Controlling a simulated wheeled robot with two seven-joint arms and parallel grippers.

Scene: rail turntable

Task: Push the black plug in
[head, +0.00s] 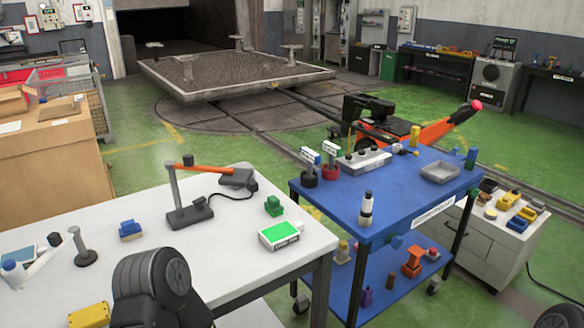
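I cannot tell for certain which thing is the black plug. On the white table (250,268), a black cable (225,197) runs from near the dark base of a grey post with an orange arm (190,205) to a dark grey box (238,178). A small dark block (188,160) stands near the table's far edge. Another small dark piece (55,240) is at the left, beside a grey post on a round base (82,250). No socket can be made out clearly. Neither gripper's fingers show; only dark arm parts of mine appear at the bottom.
The white table also holds a green-topped box (280,236), a green block (273,206), a blue block (130,230) and a yellow block (89,315). A blue cart (400,200) stands to the right, with a gap between.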

